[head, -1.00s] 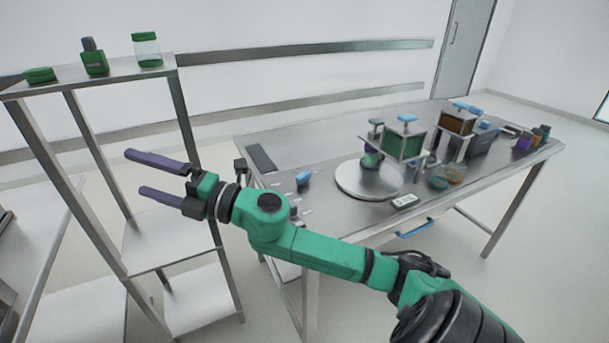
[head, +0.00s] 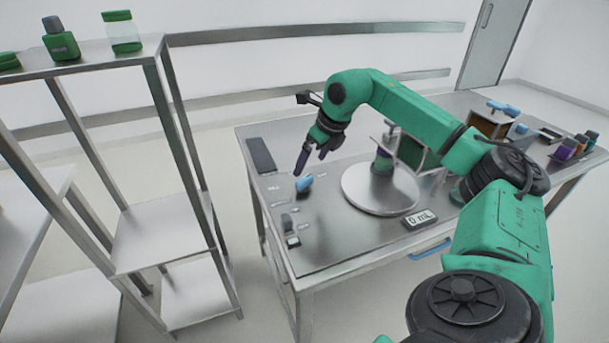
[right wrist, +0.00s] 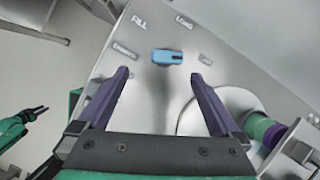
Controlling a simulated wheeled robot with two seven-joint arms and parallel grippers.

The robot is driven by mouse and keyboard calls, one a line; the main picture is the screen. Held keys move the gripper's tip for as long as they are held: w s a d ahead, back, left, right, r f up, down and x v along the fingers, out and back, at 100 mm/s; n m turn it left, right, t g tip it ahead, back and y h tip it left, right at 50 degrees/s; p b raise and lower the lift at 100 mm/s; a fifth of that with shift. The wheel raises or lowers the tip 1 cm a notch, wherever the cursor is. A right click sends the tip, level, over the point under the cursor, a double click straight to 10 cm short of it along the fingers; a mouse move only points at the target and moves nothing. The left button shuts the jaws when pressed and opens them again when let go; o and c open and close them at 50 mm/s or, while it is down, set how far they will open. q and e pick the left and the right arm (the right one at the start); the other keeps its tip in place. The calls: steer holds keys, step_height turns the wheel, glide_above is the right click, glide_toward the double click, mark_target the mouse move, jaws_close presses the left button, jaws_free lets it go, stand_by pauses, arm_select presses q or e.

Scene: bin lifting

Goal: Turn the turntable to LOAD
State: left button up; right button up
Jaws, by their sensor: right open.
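A round silver turntable (head: 360,190) lies on the steel table, with a purple-and-green jar (head: 382,162) on it. Beside it is a small blue handle (head: 304,184) with labels around it; it also shows in the right wrist view (right wrist: 167,56), lying crosswise below the FILL (right wrist: 139,22) and LOAD (right wrist: 184,21) labels. My right gripper (head: 311,165) is open above the handle, pointing down; the handle lies ahead of the gap between its fingertips (right wrist: 160,76). My left gripper (right wrist: 38,112) shows small at the left of the right wrist view; its opening is unclear.
A "0 mL" display (head: 421,219) lies in front of the turntable. A green panelled block (head: 412,152) stands behind it, partly hidden by my right arm. A dark switch (head: 289,224) is near the table's front left. A shelf rack (head: 165,235) stands at left.

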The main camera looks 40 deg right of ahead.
mark_target(306, 179)
steer(key=x, duration=0.2)
steer(key=d+x, duration=0.1)
steer(key=x, duration=0.2)
steer(key=shift+f, duration=0.2)
steer(key=x, duration=0.3)
steer(key=shift+w+d+f+p, duration=0.2)
steer(key=shift+d+f+p, duration=0.1)
steer(key=shift+f+p, duration=0.1)
steer(key=shift+a, duration=0.15)
steer(key=shift+c, duration=0.3)
steer(key=c, duration=1.2)
arm_select(q)
steer(key=shift+w+d+r, duration=0.15)
steer(key=shift+d+r, duration=0.45)
steer(key=shift+d, duration=0.15)
arm_select(e)
steer(key=shift+c, duration=0.2)
